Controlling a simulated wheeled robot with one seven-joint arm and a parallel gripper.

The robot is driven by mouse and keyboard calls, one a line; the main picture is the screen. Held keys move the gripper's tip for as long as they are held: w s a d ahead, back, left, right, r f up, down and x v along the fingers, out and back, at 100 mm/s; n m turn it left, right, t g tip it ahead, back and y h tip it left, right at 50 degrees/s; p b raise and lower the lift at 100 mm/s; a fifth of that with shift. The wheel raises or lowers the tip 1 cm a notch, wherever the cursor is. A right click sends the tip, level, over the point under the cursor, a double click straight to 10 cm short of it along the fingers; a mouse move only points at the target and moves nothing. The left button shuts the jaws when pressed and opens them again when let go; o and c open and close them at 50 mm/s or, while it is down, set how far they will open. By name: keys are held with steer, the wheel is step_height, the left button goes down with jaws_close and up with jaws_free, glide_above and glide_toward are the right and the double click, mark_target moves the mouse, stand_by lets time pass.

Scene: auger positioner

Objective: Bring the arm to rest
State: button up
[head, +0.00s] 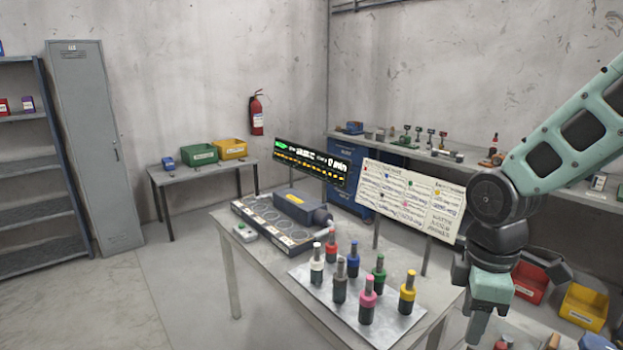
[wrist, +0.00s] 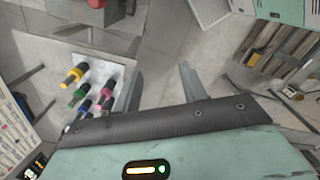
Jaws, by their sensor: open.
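My arm (head: 570,140) comes in from the right in the head view, bent at the dark elbow joint, with the forearm pointing down. My gripper (head: 485,325) hangs low beside the right end of the work table, close to its edge. In the wrist view my gripper (wrist: 162,88) has its two fingers apart, with bare floor between them and nothing held. The bottom of the gripper is partly cut off in the head view.
The work table (head: 262,275) carries a metal plate (head: 340,318) with several coloured-collar tools standing on it, left of my gripper. A dark cylinder unit (head: 300,207), a display (head: 312,165) and a chart board (head: 412,198) stand behind. Red (head: 530,282) and yellow bins (head: 583,306) lie to the right.

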steer(key=s+a+f+m+b, duration=0.2)
steer(key=s+a, duration=0.4)
steer(key=s, duration=0.2)
steer(key=s+a+f+m+b, duration=0.1)
steer(key=s+a+m+b, duration=0.2)
steer(key=s+a, duration=0.3)
steer(key=shift+s+f+m+y, duration=0.3)
steer(key=shift+s+f+y, duration=0.1)
steer(key=shift+s, duration=0.45)
steer(key=shift+d, duration=0.1)
steer(key=shift+c, duration=0.6)
